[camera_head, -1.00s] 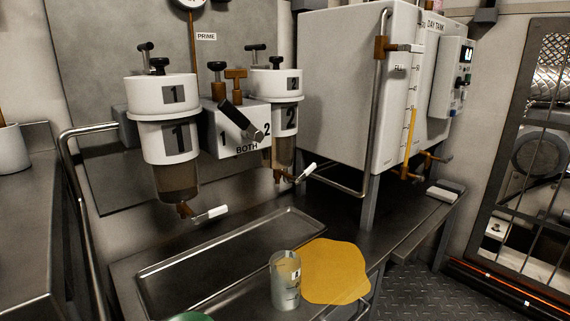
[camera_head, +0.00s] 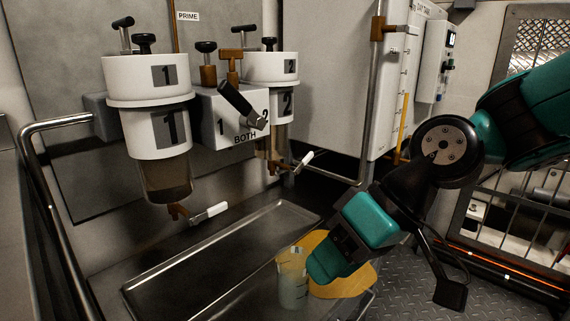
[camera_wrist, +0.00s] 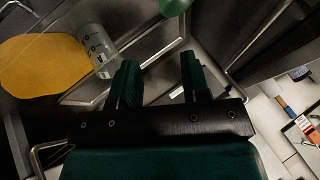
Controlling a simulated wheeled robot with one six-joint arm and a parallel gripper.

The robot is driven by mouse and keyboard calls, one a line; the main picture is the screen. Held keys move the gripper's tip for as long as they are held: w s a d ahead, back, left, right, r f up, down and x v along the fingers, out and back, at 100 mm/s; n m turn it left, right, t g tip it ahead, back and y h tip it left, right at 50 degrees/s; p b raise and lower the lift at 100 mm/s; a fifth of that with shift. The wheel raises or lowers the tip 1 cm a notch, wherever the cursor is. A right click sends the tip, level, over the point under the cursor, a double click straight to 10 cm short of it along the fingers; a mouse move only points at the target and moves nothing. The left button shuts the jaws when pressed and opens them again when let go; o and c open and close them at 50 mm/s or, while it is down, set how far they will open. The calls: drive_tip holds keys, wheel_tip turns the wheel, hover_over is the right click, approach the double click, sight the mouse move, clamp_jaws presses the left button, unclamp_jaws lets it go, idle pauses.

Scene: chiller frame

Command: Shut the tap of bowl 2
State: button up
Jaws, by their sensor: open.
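Bowl 2 (camera_head: 281,128) hangs on the right of the filter unit, with its white top marked 2. Its tap is a small brown fitting (camera_head: 274,166) under the bowl. The tap's white-ended lever (camera_head: 303,161) points up and to the right. My gripper (camera_head: 322,277) is below and right of this tap, over the bench's front part, apart from the tap. In the wrist view my gripper (camera_wrist: 160,75) has its two green fingers spread with nothing between them. The tap cannot be made out in the wrist view.
Bowl 1 (camera_head: 158,140) and its white-handled tap (camera_head: 209,213) are on the left. A clear jar (camera_head: 291,285) and a yellow patch (camera_head: 350,280) lie close by my gripper. A metal tray (camera_head: 130,286) lies below the bowls. A vertical pipe (camera_head: 372,90) stands right of bowl 2.

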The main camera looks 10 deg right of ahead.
drive_tip(key=w+d+f+m+t+y+b, duration=0.2)
drive_tip(key=w+d+m+t+y+b, duration=0.15)
drive_tip(key=w, duration=0.75)
drive_tip(key=m+t, duration=0.8)
drive_tip(key=t, duration=0.2)
approach(311, 157)
drive_tip(key=x, duration=1)
drive_tip(key=shift+w+a, duration=0.15)
drive_tip(key=shift+a, duration=0.1)
clamp_jaws()
